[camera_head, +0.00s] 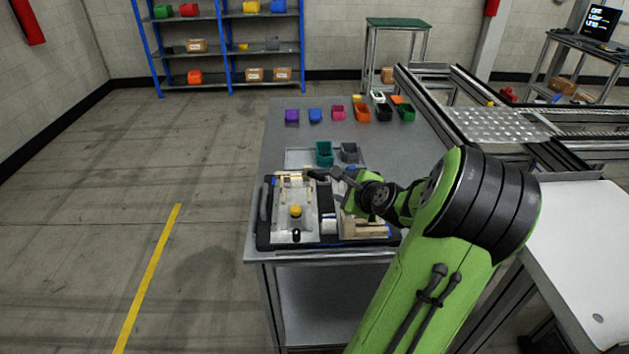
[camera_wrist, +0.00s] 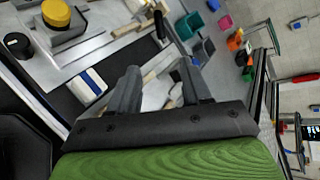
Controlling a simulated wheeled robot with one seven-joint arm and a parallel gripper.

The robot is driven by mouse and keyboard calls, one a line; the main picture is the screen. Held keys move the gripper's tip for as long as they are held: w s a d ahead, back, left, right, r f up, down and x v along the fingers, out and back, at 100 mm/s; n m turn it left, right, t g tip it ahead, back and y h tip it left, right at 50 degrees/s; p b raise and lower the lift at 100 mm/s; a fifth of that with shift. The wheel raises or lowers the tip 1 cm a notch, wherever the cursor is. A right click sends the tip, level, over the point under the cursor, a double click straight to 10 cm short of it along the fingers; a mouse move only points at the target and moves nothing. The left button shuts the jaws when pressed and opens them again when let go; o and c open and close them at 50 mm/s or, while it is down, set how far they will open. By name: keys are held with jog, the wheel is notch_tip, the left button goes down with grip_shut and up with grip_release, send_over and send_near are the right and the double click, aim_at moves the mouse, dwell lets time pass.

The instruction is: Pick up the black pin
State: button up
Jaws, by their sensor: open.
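A short black cylinder, which may be the black pin (camera_head: 296,235), stands at the near end of the fixture plate (camera_head: 281,219), in front of a yellow-capped block (camera_head: 296,211). In the wrist view the black cylinder (camera_wrist: 17,45) is at the upper left, beside the yellow cap (camera_wrist: 57,12). My gripper (camera_head: 345,186) is over the right part of the fixture, apart from the cylinder. In the wrist view my gripper (camera_wrist: 158,62) has its two fingers spread, with nothing held between them. A dark elongated piece (camera_wrist: 158,24) shows beyond the fingertips; I cannot tell what it is.
A teal bin (camera_head: 324,153) and a grey bin (camera_head: 349,152) stand behind the fixture. Several coloured bins line the table's far part. A blue-and-white block (camera_wrist: 88,84) lies near the fingers. The grey table (camera_head: 276,130) is clear at its far left.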

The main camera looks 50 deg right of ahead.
aim_at(322, 179)
jog(key=b+x, duration=0.3)
jog(key=x, duration=1.1)
jog(key=shift+w+d+f+b, duration=0.15)
jog(key=shift+w+d+b, duration=0.05)
jog(key=shift+w+b, duration=0.1)
jog(key=shift+s, duration=0.1)
jog(key=shift+f, duration=0.15)
jog(key=c, duration=0.6)
grip_shut()
